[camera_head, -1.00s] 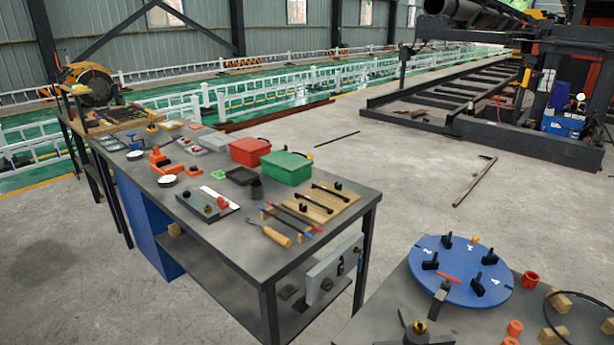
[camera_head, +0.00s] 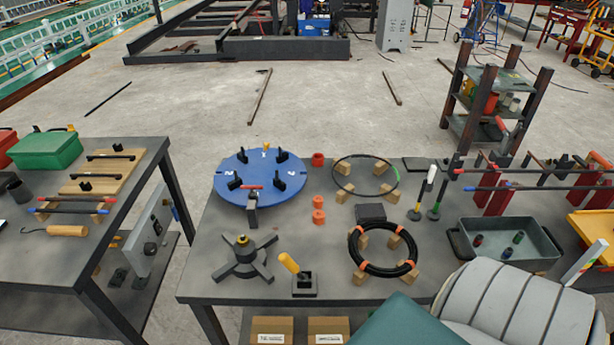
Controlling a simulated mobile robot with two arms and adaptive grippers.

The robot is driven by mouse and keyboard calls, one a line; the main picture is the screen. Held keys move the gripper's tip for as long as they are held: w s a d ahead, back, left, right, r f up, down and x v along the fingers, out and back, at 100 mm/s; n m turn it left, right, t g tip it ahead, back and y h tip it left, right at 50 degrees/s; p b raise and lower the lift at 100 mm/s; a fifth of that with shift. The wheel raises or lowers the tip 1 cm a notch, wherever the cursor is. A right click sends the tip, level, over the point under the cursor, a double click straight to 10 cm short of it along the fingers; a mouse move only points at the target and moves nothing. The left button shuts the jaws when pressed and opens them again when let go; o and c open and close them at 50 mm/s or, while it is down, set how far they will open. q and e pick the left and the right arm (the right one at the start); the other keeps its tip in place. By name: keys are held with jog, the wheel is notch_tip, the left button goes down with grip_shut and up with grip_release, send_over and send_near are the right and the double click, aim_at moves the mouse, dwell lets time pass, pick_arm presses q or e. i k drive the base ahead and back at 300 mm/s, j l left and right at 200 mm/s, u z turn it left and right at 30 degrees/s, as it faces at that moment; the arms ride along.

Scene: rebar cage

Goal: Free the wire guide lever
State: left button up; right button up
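A lever with a yellow handle (camera_head: 289,263) stands in a dark base block (camera_head: 304,285) near the front edge of the middle table. Its handle leans up and to the left. It may be the wire guide lever; no label tells, and I cannot see what blocks it. A blue numbered disc (camera_head: 232,197) with several black clamps and a red piece lies behind it. A dark hub with several arms (camera_head: 244,259) sits to its left. A black wire coil (camera_head: 383,270) with orange ties rests on wooden blocks to its right. Neither of my grippers is in view.
The left table (camera_head: 60,262) holds a green box (camera_head: 44,150), wooden board and handled tools. A grey tray (camera_head: 505,243) and red stands (camera_head: 497,196) carrying rods are at right. Orange cups (camera_head: 318,210) and a thin wire ring (camera_head: 337,172) lie mid-table. A gap separates the tables.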

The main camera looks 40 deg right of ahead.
aim_at(285, 259)
jog(key=z, duration=1.25)
